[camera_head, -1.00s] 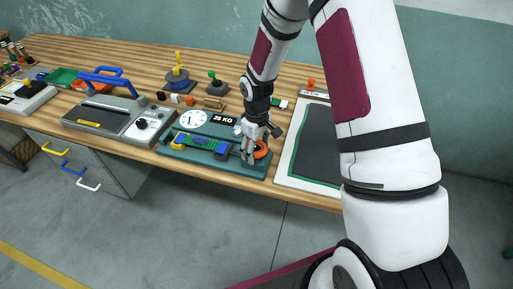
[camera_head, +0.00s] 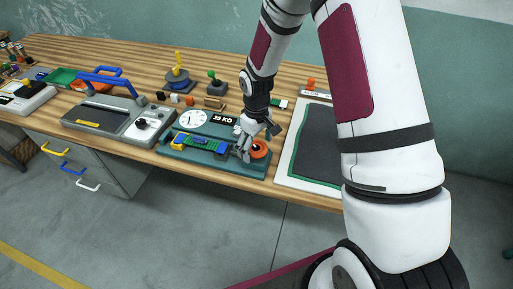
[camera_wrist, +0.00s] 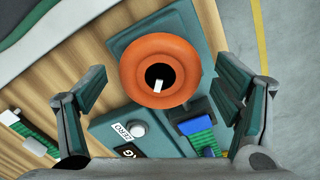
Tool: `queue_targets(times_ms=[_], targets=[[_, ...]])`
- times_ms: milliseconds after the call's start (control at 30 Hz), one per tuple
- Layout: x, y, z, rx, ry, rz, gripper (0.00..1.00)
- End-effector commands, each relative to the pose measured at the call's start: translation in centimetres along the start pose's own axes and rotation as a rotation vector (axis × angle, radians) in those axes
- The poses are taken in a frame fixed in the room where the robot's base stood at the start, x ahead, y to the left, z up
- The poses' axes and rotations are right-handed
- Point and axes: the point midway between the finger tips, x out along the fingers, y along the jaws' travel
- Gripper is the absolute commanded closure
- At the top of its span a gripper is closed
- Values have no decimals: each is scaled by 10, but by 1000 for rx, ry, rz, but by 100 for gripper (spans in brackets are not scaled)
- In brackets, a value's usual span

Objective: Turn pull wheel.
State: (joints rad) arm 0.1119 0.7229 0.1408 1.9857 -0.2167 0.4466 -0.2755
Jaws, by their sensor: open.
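The pull wheel (camera_wrist: 160,48) is an orange ring with a dark centre and a small white mark, on a teal device. In the head view the wheel (camera_head: 260,149) sits at the right end of the teal base (camera_head: 228,166), partly hidden by my gripper (camera_head: 246,152). In the wrist view my gripper (camera_wrist: 160,105) is open and empty. Its two fingers stand to the left and right of the wheel, apart from it, with the wheel ahead between them.
The device carries a round dial (camera_head: 193,120), a 25 KG display (camera_head: 222,119) and a green strap (camera_head: 202,144). A dark mat on a white board (camera_head: 284,177) lies to the right. A grey machine with a blue handle (camera_head: 98,77) stands to the left.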

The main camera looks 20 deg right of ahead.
Motion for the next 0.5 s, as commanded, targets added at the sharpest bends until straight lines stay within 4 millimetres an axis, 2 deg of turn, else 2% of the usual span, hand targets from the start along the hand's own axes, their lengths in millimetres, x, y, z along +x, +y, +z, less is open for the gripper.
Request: queue_targets(times_ms=[300, 500], targets=[[-64, 1, 0, 1, 3, 2, 17], [-94, 0, 0, 0, 1, 1, 17]])
